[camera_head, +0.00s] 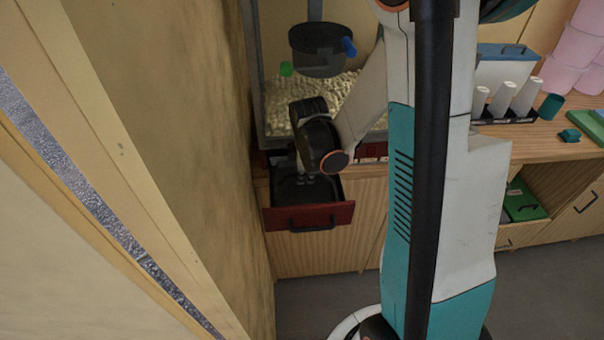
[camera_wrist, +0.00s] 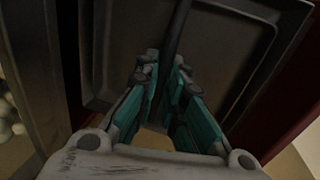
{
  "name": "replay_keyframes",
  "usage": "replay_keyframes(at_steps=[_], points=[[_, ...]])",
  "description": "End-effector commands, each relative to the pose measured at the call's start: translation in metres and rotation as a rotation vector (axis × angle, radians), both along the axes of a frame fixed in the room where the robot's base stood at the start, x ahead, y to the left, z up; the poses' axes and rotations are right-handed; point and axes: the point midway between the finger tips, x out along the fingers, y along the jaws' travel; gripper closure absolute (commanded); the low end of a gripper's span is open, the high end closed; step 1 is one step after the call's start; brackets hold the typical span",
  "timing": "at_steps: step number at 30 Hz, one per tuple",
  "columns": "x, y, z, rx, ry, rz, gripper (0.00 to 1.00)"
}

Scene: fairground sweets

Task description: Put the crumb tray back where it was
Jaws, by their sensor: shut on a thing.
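The crumb tray (camera_head: 286,191) is dark and shallow. My gripper (camera_head: 305,180) points down over the tray from behind the drawer front. The fingertips' exact contact with the bar is partly hidden.
The popcorn cabinet (camera_head: 258,100) with its kettle (camera_head: 318,52) stands just above the drawer. A wooden wall (camera_head: 190,150) rises close on the left. Floor is clear below.

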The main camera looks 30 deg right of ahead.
Motion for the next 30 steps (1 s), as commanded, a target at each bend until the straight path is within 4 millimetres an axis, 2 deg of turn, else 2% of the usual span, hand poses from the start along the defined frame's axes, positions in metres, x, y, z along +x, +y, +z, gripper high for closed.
replay_keyframes(at_steps=[11,12,14,25,30], points=[[0.000,0.000,-0.003,0.000,-0.001,0.000,1.00],[0.000,0.000,-0.002,0.000,-0.001,0.000,0.84],[0.000,0.000,-0.002,0.000,-0.001,0.000,0.71],[0.000,0.000,-0.001,0.000,-0.001,0.000,0.71],[-0.002,0.001,0.013,0.000,-0.001,0.000,0.71]])
